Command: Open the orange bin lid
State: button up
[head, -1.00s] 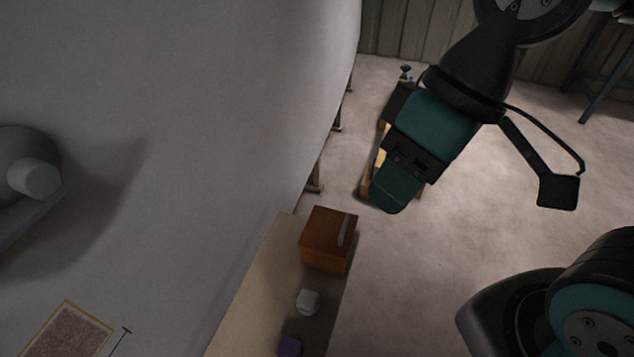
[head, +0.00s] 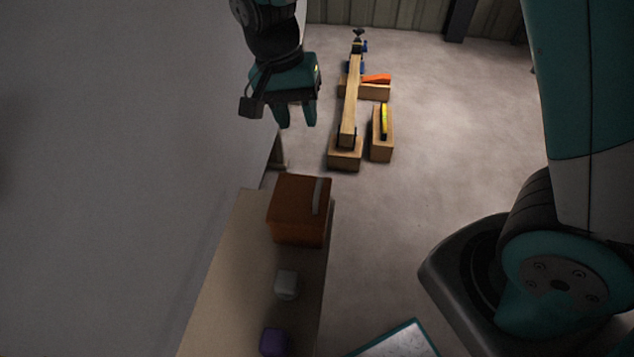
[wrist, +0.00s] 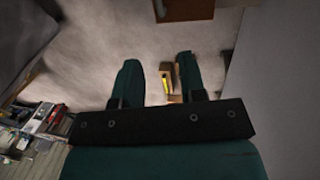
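The orange bin (head: 298,224) stands near the far end of a narrow bench, its lid (head: 294,194) shut, with a grey strip along the lid's right side. An orange-brown box shape at the top of the wrist view (wrist: 190,9) may be the same bin. My gripper (head: 296,122) is beyond the bin, above the floor and close to the grey wall, apart from the bin. In the wrist view its two teal fingers (wrist: 160,82) are spread with nothing between them but the distant floor and wooden blocks.
A white object (head: 286,284) and a purple block (head: 273,341) sit on the bench (head: 222,270) in front of the bin. Wooden blocks and beams (head: 350,105) lie on the floor beyond.

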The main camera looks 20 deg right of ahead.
aim_at(318, 184)
jog(key=d+f, duration=0.1)
jog(key=f, duration=0.4)
jog(key=s+d+f+b, duration=0.1)
jog(key=f, duration=0.4)
jog(key=s+f, duration=0.1)
jog(key=f, duration=0.5)
jog(key=shift+d+b, duration=0.3)
jog(key=shift+d, duration=0.1)
jog(key=shift+r, duration=0.1)
grip_shut()
